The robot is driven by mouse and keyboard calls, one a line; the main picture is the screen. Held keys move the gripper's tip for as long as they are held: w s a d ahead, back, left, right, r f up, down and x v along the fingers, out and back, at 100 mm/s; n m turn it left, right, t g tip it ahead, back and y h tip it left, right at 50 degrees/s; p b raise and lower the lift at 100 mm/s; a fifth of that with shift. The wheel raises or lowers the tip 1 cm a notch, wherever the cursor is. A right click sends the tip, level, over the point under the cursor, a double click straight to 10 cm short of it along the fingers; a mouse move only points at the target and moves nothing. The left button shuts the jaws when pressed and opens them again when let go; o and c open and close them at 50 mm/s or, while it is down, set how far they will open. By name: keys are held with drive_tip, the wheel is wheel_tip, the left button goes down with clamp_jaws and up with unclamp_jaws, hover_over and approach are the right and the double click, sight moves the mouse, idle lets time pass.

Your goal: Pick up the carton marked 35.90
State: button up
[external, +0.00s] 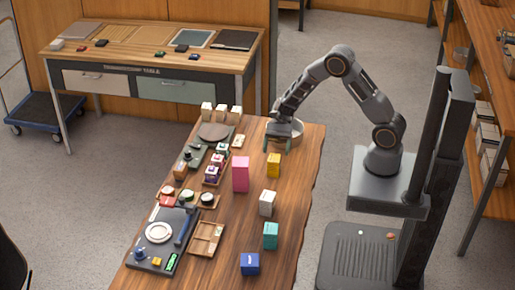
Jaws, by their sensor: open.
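Several cartons stand on the wooden table: a tall pink carton (240,174), a yellow carton (274,165), a white carton (267,203), a teal carton (271,235) and a dark blue carton (250,263). No 35.90 marking is legible at this size, so I cannot tell which carton bears it. My gripper (279,146) is open, pointing down at the table's far right part, above and behind the yellow carton. It overlaps a round container (296,132) in the picture; I cannot tell whether they touch.
Small goods and trays crowd the table's left side, including a dark tray (184,262) with a white plate (158,232) and a wooden divided tray (206,238). Bare wood (298,190) lies right of the cartons. A second table (150,50) stands behind.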

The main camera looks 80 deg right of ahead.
sight(274, 163)
drive_tip(key=shift+a+f, duration=0.1)
drive_tip(key=shift+f, duration=0.7)
drive_tip(key=shift+x, duration=2.4)
drive_tip(key=shift+c, duration=0.3)
drive_tip(key=c, duration=1)
